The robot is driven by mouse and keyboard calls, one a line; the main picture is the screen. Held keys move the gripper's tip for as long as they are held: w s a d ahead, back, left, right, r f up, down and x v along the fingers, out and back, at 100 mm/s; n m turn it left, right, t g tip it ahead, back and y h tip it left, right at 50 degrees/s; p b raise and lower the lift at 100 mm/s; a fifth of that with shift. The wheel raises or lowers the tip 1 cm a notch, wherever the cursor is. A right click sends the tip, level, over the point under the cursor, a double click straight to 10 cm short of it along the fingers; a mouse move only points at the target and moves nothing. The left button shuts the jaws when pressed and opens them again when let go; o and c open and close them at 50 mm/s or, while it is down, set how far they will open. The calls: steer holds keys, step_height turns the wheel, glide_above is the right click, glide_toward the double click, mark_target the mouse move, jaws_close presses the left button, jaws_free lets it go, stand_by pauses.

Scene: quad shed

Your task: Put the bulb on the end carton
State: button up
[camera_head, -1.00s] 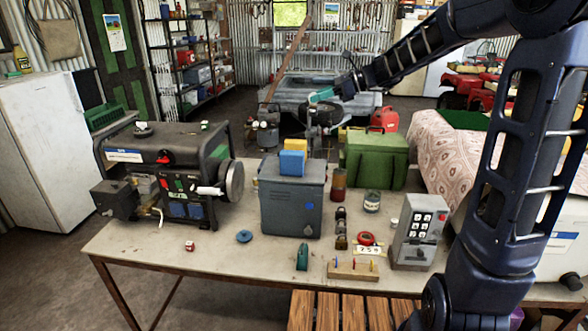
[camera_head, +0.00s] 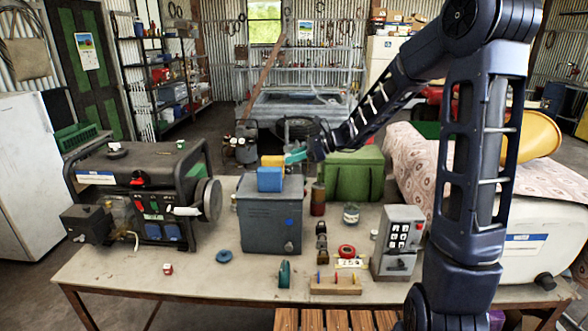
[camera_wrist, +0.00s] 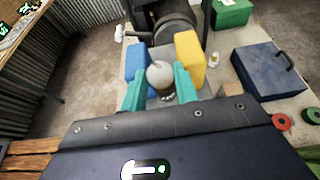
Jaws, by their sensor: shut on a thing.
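A blue carton (camera_head: 269,180) and a yellow carton (camera_head: 273,161) stand on the grey metal box (camera_head: 270,215) on the bench. In the wrist view the blue carton (camera_wrist: 138,62) is left and the yellow carton (camera_wrist: 189,58) right. My gripper (camera_head: 292,157), with teal fingers, is beside the yellow carton in the head view. In the wrist view my gripper (camera_wrist: 160,88) is shut on the pale round bulb (camera_wrist: 159,74), which shows between the fingertips and in front of the gap between cartons. The bulb is too small to make out in the head view. I cannot tell which carton is the end one.
The generator (camera_head: 140,190) stands left on the bench (camera_head: 190,275), with a green case (camera_head: 354,176) behind right. A keypad box (camera_head: 398,242), a peg rack (camera_head: 335,285) and small jars stand at the right. The bench's front left is mostly clear.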

steer(key=shift+f, duration=2.15)
steer(key=shift+f, duration=0.1)
steer(key=o, duration=1)
